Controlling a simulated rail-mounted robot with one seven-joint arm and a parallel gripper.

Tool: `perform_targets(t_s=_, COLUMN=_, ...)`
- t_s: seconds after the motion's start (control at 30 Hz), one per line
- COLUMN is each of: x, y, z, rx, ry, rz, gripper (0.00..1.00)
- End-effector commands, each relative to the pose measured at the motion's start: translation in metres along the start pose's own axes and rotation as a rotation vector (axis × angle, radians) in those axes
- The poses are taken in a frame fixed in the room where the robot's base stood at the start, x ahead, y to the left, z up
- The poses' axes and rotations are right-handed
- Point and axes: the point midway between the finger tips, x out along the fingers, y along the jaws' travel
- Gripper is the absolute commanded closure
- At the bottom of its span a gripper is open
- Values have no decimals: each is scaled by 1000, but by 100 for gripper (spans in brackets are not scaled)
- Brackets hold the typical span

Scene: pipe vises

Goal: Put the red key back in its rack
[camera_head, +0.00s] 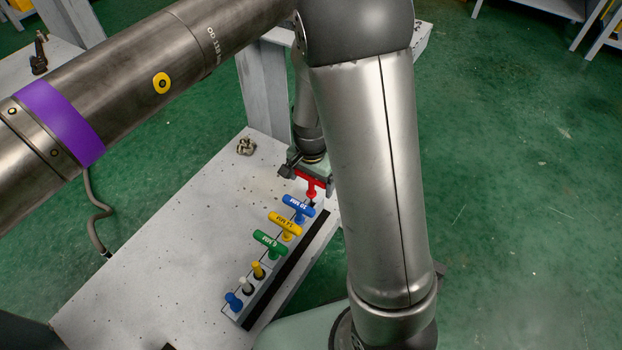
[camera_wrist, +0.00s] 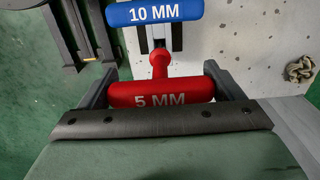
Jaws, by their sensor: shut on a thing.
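The red key (camera_head: 312,183) is a T-handled tool marked 5 MM. In the wrist view its red handle (camera_wrist: 160,93) lies between my two fingers, with the red collar and shaft pointing away from me. My gripper (camera_head: 306,172) is shut on this handle at the far end of the rack. The rack (camera_head: 262,291) is a long narrow block on the bench. In the head view the red key is in line with the rack's row, beside the blue key. Whether its tip sits in a slot is hidden.
A blue 10 MM key (camera_head: 298,207), yellow key (camera_head: 285,224) and green key (camera_head: 270,244) stand in the rack, with several small-handled tools nearer. A large pipe (camera_head: 150,85) crosses above the bench (camera_head: 180,235).

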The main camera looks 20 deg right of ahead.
Motion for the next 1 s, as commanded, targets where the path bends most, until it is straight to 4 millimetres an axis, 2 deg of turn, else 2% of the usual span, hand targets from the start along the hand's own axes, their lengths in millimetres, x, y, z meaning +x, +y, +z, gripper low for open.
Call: perform_targets(t_s=1.0, x=15, y=0, z=0, rx=0, ry=0, rz=0, gripper=38)
